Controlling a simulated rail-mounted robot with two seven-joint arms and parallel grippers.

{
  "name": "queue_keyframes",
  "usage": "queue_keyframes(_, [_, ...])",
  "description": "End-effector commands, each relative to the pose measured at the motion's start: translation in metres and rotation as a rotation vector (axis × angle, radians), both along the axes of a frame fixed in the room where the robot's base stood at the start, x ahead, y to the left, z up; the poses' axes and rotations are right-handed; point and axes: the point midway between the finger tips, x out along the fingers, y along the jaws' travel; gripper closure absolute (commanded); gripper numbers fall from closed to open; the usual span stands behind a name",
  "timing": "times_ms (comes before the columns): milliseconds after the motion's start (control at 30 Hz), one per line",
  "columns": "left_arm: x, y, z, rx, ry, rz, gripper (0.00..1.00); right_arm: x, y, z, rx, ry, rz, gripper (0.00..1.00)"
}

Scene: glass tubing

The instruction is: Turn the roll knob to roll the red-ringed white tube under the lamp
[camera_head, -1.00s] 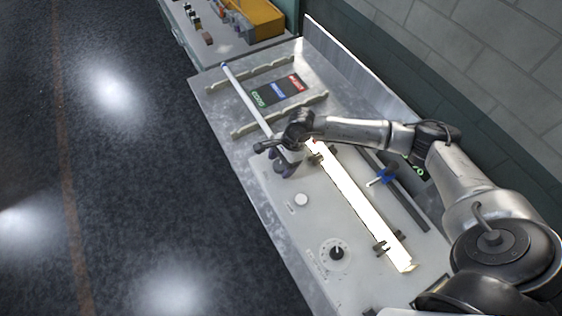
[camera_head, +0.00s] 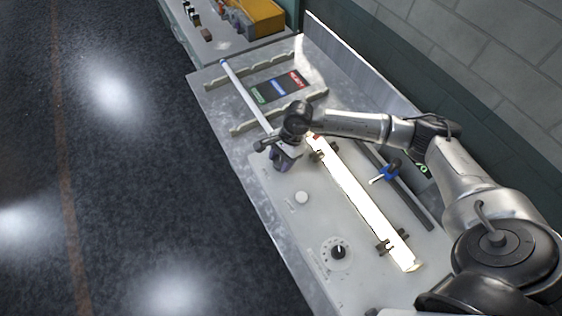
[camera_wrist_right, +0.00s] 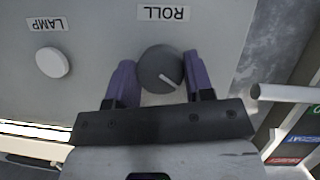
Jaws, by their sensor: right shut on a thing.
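The roll knob (camera_wrist_right: 161,70) is a dark grey disc with a white pointer line, beside the ROLL label. My right gripper (camera_wrist_right: 161,82) has its purple fingers on either side of the knob, shut on it; it also shows in the head view (camera_head: 282,160), where it hides the knob. A long, brightly glowing white strip (camera_head: 360,200) lies along the bench, with a small red mark at its far end; lamp and tube cannot be told apart in the glare. My left gripper is not in view.
A round white lamp button (camera_wrist_right: 52,62) sits beside the LAMP label. A black dial (camera_head: 337,251) is nearer on the panel. A pale tube (camera_head: 240,88) lies across notched rails beside coloured label patches (camera_head: 277,87). A blue-handled part (camera_head: 386,174) stands right of the strip.

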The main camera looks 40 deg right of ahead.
Motion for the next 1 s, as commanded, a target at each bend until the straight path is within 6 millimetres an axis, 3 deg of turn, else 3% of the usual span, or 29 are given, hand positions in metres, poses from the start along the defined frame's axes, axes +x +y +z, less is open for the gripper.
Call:
queue_keyframes(33, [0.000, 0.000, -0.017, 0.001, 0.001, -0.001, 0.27, 0.002, 0.001, -0.007, 0.002, -0.005, 0.047, 0.76])
queue_keyframes(200, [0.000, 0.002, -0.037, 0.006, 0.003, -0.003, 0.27, 0.002, 0.000, -0.004, 0.002, -0.005, 0.192, 0.76])
queue_keyframes(700, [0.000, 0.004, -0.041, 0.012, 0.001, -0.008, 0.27, 0.001, 0.000, 0.000, 0.002, -0.001, 0.269, 0.76])
queue_keyframes(733, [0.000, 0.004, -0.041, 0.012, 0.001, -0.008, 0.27, 0.001, 0.000, 0.000, 0.002, -0.001, 0.269, 0.49])
queue_keyframes(1000, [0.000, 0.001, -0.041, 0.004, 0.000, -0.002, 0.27, 0.001, 0.000, 0.000, 0.001, 0.000, 0.268, 0.28])
